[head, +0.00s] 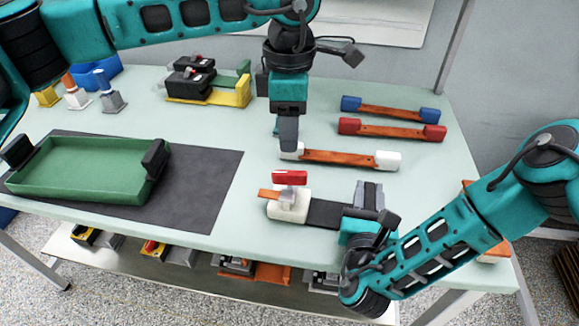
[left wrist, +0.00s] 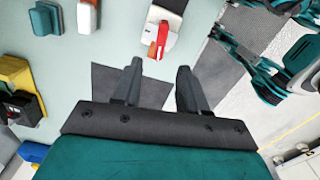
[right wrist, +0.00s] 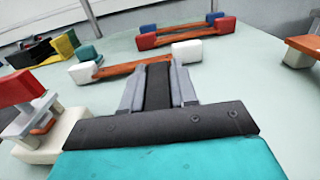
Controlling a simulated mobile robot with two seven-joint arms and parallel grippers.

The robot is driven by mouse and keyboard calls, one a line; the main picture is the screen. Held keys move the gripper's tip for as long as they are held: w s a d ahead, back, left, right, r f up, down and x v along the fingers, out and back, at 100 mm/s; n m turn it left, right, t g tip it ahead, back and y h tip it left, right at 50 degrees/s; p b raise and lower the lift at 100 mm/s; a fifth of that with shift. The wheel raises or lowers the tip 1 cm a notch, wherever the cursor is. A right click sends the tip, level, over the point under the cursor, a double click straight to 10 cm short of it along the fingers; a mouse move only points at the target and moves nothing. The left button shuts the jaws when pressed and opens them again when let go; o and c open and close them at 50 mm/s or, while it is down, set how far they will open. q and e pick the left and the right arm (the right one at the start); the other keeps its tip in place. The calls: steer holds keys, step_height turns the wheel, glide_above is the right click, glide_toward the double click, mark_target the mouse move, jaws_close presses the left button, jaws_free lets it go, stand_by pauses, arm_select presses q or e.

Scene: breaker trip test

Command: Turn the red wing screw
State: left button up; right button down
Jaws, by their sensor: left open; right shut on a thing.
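The red wing screw (head: 290,177) sits on top of a white block (head: 290,205) with an orange lever (head: 268,193). It also shows in the left wrist view (left wrist: 162,35) and the right wrist view (right wrist: 20,88). A dark flat strip (head: 325,214) runs right from the white block. My left gripper (head: 288,147) points down, open and empty, above the table behind the screw, apart from it; its fingers (left wrist: 158,90) show a clear gap. My right gripper (head: 368,192) is shut on a black piece (right wrist: 157,88), right of the screw. I cannot tell if this piece joins the strip.
An orange bar with white ends (head: 345,158) lies behind the screw, with red-ended (head: 390,130) and blue-ended (head: 390,111) bars farther back. A green tray (head: 85,188) stands on a dark mat (head: 205,190) at left. Breakers (head: 195,85) stand at the back.

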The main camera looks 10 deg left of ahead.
mark_target(290, 172)
arm_select(q)
step_height(290, 172, down, 10)
steer(key=shift+r, duration=0.2)
jaws_close()
stand_by(0.4)
